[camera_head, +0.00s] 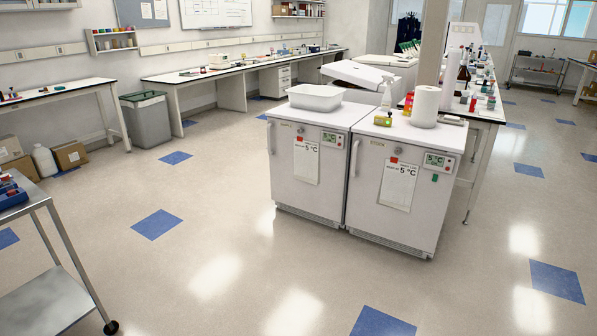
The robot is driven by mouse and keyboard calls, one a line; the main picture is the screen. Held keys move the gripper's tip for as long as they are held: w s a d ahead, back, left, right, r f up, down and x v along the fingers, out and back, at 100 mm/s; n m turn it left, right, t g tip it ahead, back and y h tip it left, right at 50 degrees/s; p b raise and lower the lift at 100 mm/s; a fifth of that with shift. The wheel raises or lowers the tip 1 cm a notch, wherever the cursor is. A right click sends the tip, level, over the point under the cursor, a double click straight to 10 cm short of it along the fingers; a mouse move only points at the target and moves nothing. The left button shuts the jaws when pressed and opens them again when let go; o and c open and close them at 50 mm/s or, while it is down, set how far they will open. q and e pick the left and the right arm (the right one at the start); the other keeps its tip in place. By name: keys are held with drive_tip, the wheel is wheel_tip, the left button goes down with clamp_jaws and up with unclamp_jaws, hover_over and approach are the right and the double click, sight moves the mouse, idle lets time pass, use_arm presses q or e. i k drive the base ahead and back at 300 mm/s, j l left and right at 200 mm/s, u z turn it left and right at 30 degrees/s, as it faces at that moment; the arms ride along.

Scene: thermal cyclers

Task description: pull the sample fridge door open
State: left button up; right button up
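Two white under-counter fridges stand side by side in the camera_head view, right of the middle. The left fridge (285,187) has a vertical handle (270,139) at its door's left edge, a paper sign reading 5 °C and a small display. The right fridge (388,218) has a similar sign, a display and a handle (354,159) at its door's left edge. Both doors look shut. Neither of my grippers is in view.
A white tub (316,98), a paper roll (425,107) and small items stand on the fridges. A metal cart (48,297) is at the lower left. A grey bin (146,123) stands by the benches. The floor before the fridges is clear.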

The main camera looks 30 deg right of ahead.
sight(308, 169)
drive_tip(key=i+l+z, duration=0.2)
drive_tip(key=i, duration=0.3)
drive_tip(key=i+z, duration=0.2)
drive_tip(key=i, duration=0.25)
